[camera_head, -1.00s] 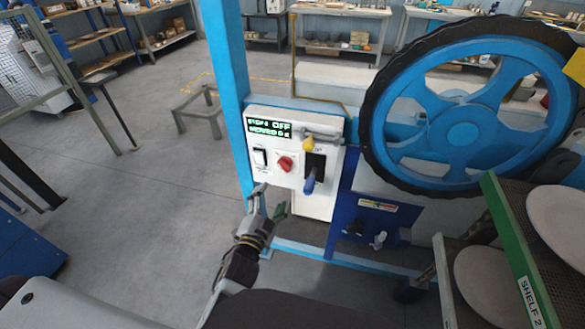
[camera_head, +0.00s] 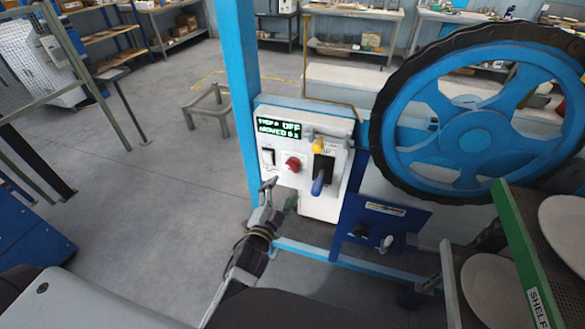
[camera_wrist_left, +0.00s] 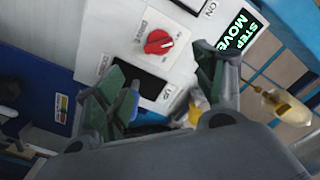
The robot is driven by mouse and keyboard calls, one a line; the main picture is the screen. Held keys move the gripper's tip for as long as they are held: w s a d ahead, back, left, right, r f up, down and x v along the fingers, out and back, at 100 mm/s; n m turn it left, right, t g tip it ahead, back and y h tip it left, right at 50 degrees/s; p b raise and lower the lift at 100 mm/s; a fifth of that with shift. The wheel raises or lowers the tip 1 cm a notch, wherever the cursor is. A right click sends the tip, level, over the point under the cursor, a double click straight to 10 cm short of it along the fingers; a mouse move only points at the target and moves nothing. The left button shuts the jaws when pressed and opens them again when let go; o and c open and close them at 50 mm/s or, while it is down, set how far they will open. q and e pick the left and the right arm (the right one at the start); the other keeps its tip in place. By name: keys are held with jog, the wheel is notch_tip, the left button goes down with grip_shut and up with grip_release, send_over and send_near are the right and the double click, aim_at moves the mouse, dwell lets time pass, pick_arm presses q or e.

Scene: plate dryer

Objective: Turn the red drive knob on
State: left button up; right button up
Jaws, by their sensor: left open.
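The red drive knob (camera_head: 293,164) sits on the front of the white control panel (camera_head: 318,195). In the left wrist view the red knob (camera_wrist_left: 159,42) shows on its white label plate, above and between the fingers. My left gripper (camera_head: 279,192) is open and empty, just below and to the left of the knob in the head view. Its two green-padded fingers (camera_wrist_left: 160,88) are spread wide in the wrist view, and neither is seen touching the knob. My right gripper does not show.
A lever with a blue grip (camera_head: 318,184) and a yellow handle (camera_head: 318,145) stand out right of the knob. A black-and-white switch (camera_head: 268,157) is at its left. A big blue wheel (camera_head: 468,135) and a green-edged plate shelf (camera_head: 520,250) fill the right.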

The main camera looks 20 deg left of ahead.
aim_at(292, 168)
pick_arm(q)
jog(key=shift+w+d+p, duration=0.1)
jog(key=shift+w+p, duration=0.3)
jog(key=shift+w, duration=4.1)
jog(key=shift+w+d, duration=0.1)
jog(key=shift+w, duration=1.15)
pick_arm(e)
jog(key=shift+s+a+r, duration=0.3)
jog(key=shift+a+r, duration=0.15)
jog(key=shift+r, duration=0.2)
pick_arm(q)
jog(key=c, duration=1)
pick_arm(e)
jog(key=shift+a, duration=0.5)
